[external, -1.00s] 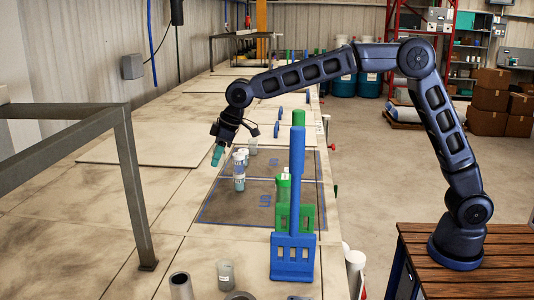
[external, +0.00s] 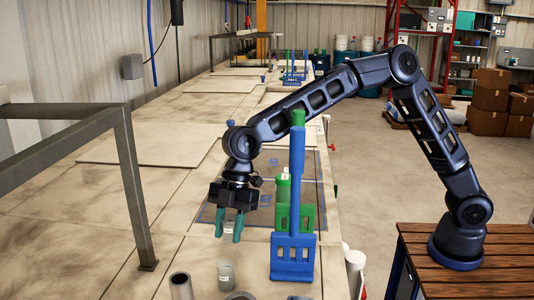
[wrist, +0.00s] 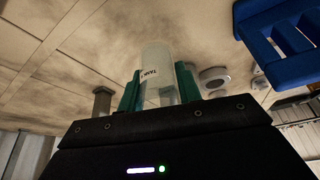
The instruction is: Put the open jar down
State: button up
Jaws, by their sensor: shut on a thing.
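My gripper (external: 229,232) points down over the near part of the bench, left of the blue rack. Its green fingers are shut on a pale, translucent jar (wrist: 155,62) with a small dark-lettered label, which shows between the fingers in the wrist view. In the external view the jar is mostly hidden by the fingers. It looks to be held above the bench, but I cannot tell the exact gap below it. I cannot make out its mouth.
A grey jar (external: 225,273) stands on the bench just nearer the camera than my gripper, beside a grey metal tube (external: 180,286). The tall blue rack (external: 293,258) and the green rack (external: 308,216) stand to the right. Open bench (external: 90,215) lies left.

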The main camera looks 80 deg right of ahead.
aim_at(234, 217)
jog(key=shift+f, duration=2.25)
jog(key=shift+f, duration=0.1)
jog(key=o, duration=1)
jog(key=v, duration=1.2)
jog(key=shift+d, duration=0.1)
